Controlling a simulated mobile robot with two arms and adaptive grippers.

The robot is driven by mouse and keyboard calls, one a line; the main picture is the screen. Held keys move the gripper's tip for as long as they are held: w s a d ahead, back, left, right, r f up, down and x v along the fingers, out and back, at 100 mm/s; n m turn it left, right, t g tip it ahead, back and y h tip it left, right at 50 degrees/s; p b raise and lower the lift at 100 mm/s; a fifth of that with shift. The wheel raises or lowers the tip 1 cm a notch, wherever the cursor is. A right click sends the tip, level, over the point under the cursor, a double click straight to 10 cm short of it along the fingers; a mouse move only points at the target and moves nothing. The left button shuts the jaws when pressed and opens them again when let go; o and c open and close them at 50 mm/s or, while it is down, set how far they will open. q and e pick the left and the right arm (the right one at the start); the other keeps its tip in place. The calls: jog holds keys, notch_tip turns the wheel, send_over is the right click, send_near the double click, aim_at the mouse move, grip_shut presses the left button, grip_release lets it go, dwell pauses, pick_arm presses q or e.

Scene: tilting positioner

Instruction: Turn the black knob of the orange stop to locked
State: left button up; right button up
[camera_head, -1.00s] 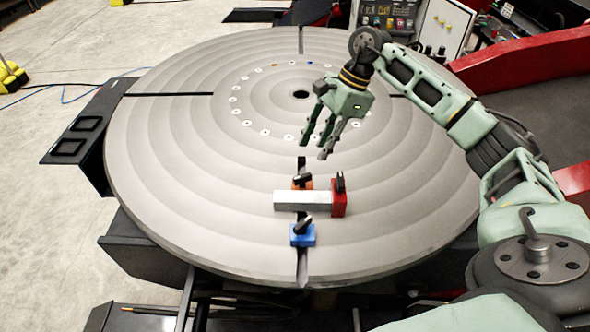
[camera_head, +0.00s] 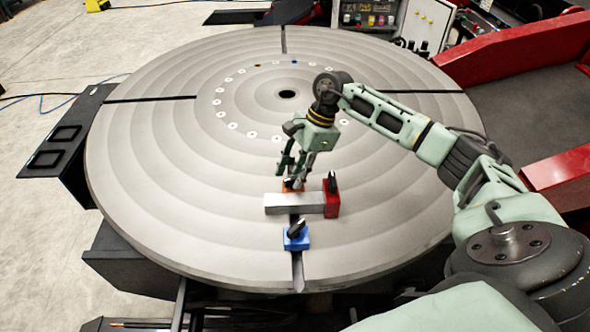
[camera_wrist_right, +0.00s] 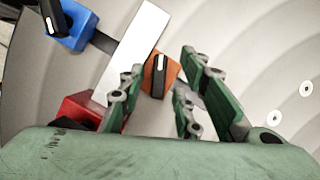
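The orange stop (camera_head: 288,186) sits on the round grey table, against the far side of a pale metal bar (camera_head: 293,204). In the right wrist view the orange stop (camera_wrist_right: 174,76) carries a black knob (camera_wrist_right: 158,76) with a white line. My right gripper (camera_head: 293,176) is just above and beside the orange stop and partly hides it. In the right wrist view its green fingers (camera_wrist_right: 165,95) are spread apart, with the knob between and beyond them and nothing held. Contact with the knob cannot be made out. My left gripper is not in view.
A red stop (camera_head: 332,203) stands at the bar's right end and a blue stop (camera_head: 297,241) on its near side, both with black knobs. Slots cross the round table (camera_head: 170,170). Its left and right areas are clear.

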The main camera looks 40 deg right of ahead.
jog(key=shift+f, duration=0.1)
grip_shut()
dwell(0.3)
jog(key=m+t+b, duration=0.1)
jog(key=m+b, duration=0.1)
jog(key=b, duration=0.1)
jog(key=shift+s+f, duration=0.1)
jog(key=shift+f, duration=0.1)
jog(key=m+b, duration=0.1)
jog(key=m, duration=0.2)
jog(key=shift+r+t+b, duration=0.2)
jog(key=shift+t+b, duration=0.1)
jog(key=shift+t, duration=0.1)
jog(key=shift+a, duration=0.1)
